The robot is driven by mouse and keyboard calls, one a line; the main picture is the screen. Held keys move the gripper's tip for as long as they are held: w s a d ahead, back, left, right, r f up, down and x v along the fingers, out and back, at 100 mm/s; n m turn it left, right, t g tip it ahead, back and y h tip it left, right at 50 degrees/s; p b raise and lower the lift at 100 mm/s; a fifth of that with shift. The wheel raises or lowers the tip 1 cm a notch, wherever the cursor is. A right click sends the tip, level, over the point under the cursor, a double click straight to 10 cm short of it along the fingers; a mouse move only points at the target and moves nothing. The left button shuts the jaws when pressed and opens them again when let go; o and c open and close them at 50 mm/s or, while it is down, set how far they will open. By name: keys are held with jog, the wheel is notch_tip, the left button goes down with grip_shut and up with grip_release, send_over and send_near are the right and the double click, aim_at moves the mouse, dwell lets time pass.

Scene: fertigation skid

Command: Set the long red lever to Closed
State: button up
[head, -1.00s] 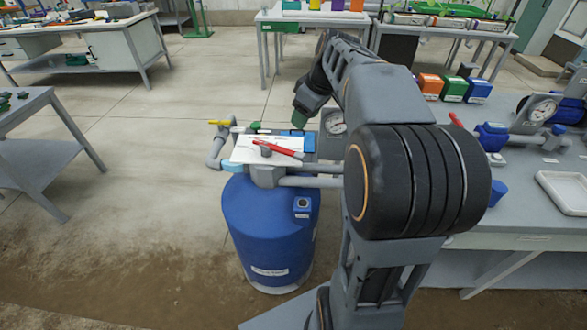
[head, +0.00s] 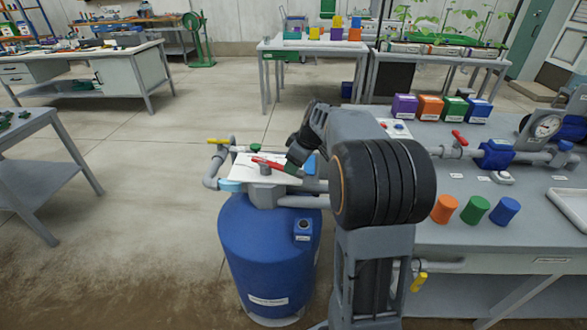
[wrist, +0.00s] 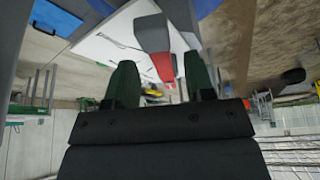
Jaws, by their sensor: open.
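The long red lever (head: 267,163) lies across a white plate (head: 242,170) on top of the blue tank (head: 262,245). It slants from upper left to lower right, with its right part close to my gripper. My gripper (head: 291,168) is at the right end of the lever, partly hidden by its own arm. In the wrist view my open gripper (wrist: 162,75) has one dark green finger on each side of the red lever (wrist: 165,67). The lever's grey hub (wrist: 152,33) shows above. I cannot tell whether a finger touches the lever.
A yellow handle (head: 217,141) and a green knob (head: 256,148) sit on the pipes behind the plate. To the right is a grey bench (head: 440,190) with coloured boxes, caps, a gauge (head: 547,126) and a small red lever (head: 459,137). The floor at left is open.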

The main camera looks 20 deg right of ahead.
jog(key=shift+x, duration=0.85)
jog(key=shift+c, duration=0.3)
grip_shut()
